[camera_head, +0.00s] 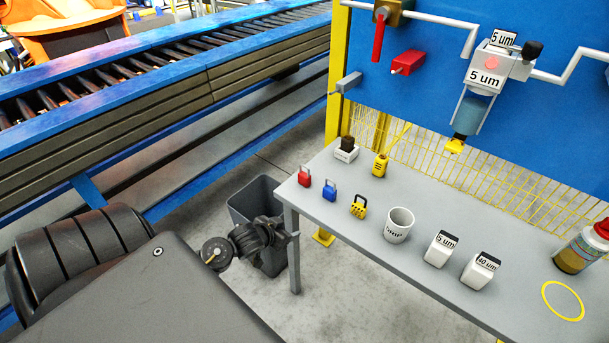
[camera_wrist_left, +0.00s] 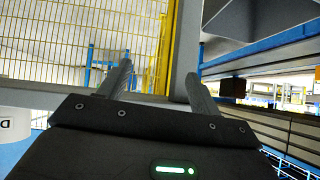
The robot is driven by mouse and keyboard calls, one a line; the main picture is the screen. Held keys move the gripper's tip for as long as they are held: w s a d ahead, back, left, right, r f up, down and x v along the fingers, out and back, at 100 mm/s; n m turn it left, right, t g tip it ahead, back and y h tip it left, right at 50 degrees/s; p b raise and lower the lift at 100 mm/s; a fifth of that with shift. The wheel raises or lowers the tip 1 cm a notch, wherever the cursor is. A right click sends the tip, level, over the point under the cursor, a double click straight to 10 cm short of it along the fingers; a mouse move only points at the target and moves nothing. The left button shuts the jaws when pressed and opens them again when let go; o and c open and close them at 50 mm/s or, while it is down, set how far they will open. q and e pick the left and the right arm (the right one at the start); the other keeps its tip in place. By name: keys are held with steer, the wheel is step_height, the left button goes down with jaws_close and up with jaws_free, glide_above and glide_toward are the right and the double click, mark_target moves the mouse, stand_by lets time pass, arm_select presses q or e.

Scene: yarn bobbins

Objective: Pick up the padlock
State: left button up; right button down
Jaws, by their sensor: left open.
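Three padlocks stand near the left end of the grey table: a red padlock (camera_head: 304,177), a blue padlock (camera_head: 329,189) and a yellow one (camera_head: 358,208). My left gripper (camera_head: 287,235) is low beside the table's left front corner, apart from the padlocks. In the left wrist view its two fingers (camera_wrist_left: 160,85) are spread with nothing between them. No padlock can be made out in that view. My right gripper is not in view.
The grey table (camera_head: 430,290) also holds a white mug (camera_head: 398,225), two labelled white containers (camera_head: 440,249) and a red-capped bottle (camera_head: 582,249). A dark bin (camera_head: 240,205) stands behind my left gripper. A blue-framed conveyor (camera_head: 150,85) runs at upper left.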

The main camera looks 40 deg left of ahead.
arm_select(q)
steer(key=shift+t, duration=0.6)
steer(key=r, duration=0.4)
steer(key=w+r, duration=0.1)
steer(key=r, duration=0.2)
steer(key=shift+w+d, duration=0.1)
steer(key=shift+d, duration=0.05)
steer(key=t, duration=0.2)
glide_toward(307, 175)
steer(key=shift+w+a+f+h, duration=0.1)
steer(key=shift+a+f+h, duration=0.1)
steer(key=shift+a+f, duration=0.35)
steer(key=shift+w+a+f+h, duration=0.15)
steer(key=shift+a+f+h, duration=0.05)
steer(key=shift+a+f, duration=0.4)
steer(key=x, duration=0.5)
steer(key=shift+w+d, duration=0.1)
steer(key=shift+w, duration=0.2)
steer(key=shift+w+d+p, duration=0.1)
steer(key=shift+w+p, duration=0.2)
steer(key=shift+w, duration=0.1)
steer(key=x, duration=0.4)
steer(key=shift+w+d+f+p, duration=0.1)
steer(key=shift+w+d+p, duration=0.05)
steer(key=shift+w+p, duration=0.15)
steer(key=c, duration=1.2)
